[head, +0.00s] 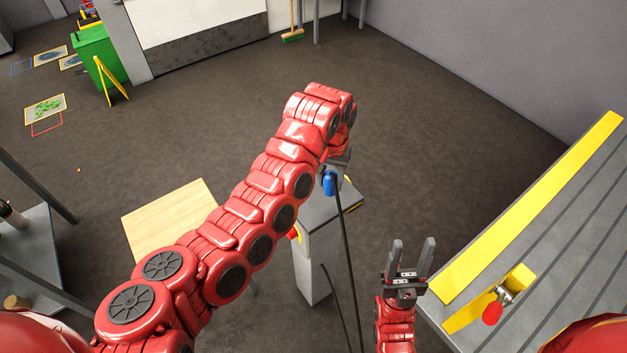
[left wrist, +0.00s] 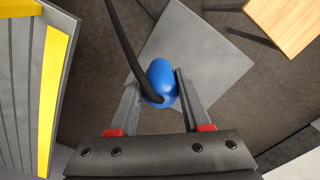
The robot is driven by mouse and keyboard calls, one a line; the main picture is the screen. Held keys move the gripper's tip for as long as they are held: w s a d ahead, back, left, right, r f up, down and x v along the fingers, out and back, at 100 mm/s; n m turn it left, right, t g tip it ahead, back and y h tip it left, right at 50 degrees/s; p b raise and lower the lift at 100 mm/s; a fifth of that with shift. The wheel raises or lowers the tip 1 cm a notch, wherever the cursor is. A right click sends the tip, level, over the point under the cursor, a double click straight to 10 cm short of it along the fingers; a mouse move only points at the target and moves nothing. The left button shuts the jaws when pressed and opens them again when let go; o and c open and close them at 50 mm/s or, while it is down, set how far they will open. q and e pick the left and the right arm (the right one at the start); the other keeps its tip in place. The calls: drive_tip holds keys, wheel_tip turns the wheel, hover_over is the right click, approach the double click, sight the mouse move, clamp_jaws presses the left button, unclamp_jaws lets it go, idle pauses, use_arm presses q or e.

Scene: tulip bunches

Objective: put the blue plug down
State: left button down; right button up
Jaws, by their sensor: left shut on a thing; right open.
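The blue plug (head: 329,183) hangs at the end of my left arm, above the grey pedestal (head: 321,212), with a black cable running down from it. In the left wrist view the blue plug (left wrist: 161,80) sits between the two fingers of my left gripper (left wrist: 157,84), which is shut on it. The pedestal's flat grey top (left wrist: 212,60) shows behind the plug. I cannot tell how far above the top the plug is. In the head view my left gripper (head: 337,168) is mostly hidden by its own arm. My right gripper (head: 411,262) is open and empty, fingers pointing up.
A light wooden table top (head: 172,222) stands left of the pedestal. A grey ribbed surface with a yellow edge (head: 548,200) lies at the right, with a red-knobbed part (head: 494,312) on it. A green bin (head: 98,55) is far left. The middle floor is clear.

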use_arm(q)
drive_tip(key=s+f+n+p, duration=0.1)
drive_tip(key=s+p, duration=0.2)
drive_tip(key=s, duration=0.5)
drive_tip(key=shift+n, duration=0.3)
drive_tip(key=w+b, duration=0.2)
drive_tip(key=w+a+f+b, duration=0.1)
drive_tip(key=w+b, duration=0.1)
drive_tip(key=b, duration=0.1)
drive_tip(key=w+a+f+b, duration=0.1)
drive_tip(key=w+b, duration=0.2)
drive_tip(key=shift+a, duration=0.15)
drive_tip(key=p, duration=0.2)
approach(315, 188)
drive_tip(key=s, duration=0.3)
drive_tip(key=shift+w+d+f+b, duration=0.3)
drive_tip(key=shift+w+b, duration=0.1)
drive_tip(key=shift+b, duration=0.2)
drive_tip(key=shift+w+a+f+b, duration=0.1)
drive_tip(key=shift+w+a+b, duration=0.2)
drive_tip(key=shift+w, duration=0.2)
drive_tip(key=shift+w+d+b, duration=0.1)
drive_tip(key=shift+w+b, duration=0.3)
drive_tip(key=shift+b, duration=0.2)
drive_tip(key=shift+w, duration=0.15)
wheel_tip(315, 188, down, 3)
drive_tip(key=shift+f+p, duration=0.1)
drive_tip(key=shift+p, duration=0.3)
